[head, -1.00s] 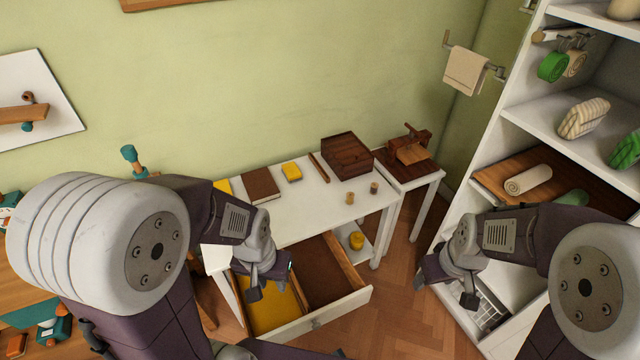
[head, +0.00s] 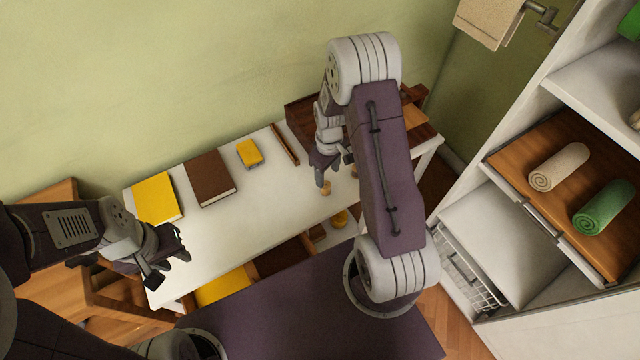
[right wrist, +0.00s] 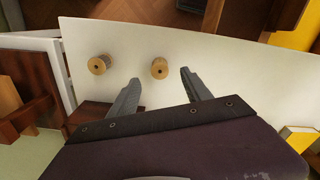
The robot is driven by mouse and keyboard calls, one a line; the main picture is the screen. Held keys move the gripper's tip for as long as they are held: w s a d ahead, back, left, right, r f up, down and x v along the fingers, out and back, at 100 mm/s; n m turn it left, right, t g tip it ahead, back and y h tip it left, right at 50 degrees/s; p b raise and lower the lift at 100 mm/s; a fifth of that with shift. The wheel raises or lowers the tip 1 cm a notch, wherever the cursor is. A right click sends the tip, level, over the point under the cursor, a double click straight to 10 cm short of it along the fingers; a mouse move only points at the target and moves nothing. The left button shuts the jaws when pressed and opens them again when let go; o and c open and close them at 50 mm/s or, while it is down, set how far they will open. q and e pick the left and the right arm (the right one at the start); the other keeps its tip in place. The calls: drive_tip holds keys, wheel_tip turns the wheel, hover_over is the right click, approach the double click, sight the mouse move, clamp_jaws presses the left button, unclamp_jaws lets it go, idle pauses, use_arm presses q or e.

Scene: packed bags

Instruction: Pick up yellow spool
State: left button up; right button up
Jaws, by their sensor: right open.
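Two small spools stand upright on the white table. One, yellowish-tan (right wrist: 159,68), is in line with the gap between my right fingertips, just beyond them; it shows in the head view (head: 326,188). The other, similar with wooden ends (right wrist: 98,65), stands to its left in the right wrist view. Their colours are close, so I cannot tell which is called yellow. My right gripper (head: 334,172) is open and empty above the table; its fingers (right wrist: 160,77) show in the wrist view. My left gripper (head: 168,262) is open and empty near the table's left end.
The table (head: 260,210) also bears a yellow book (head: 155,199), a brown book (head: 210,178), a yellow block (head: 249,153) and a dark stick (head: 285,144). A rounded yellow object (head: 340,218) is below the tabletop. A shelf unit with rolled towels stands at right.

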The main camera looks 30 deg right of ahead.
sight(326, 185)
wheel_tip(326, 185, down, 4)
drive_tip(key=shift+w+r, duration=0.1)
drive_tip(key=shift+r, duration=0.05)
drive_tip(key=shift+w+f, duration=0.1)
drive_tip(key=shift+f, duration=0.1)
wheel_tip(326, 185, down, 4)
drive_tip(key=shift+w+a+f+b, duration=0.1)
drive_tip(key=shift+b, duration=0.55)
drive_tip(key=shift+w+f, duration=0.15)
drive_tip(key=shift+f, duration=0.3)
drive_tip(key=shift+r, duration=0.1)
drive_tip(key=shift+c, duration=0.9)
clamp_jaws()
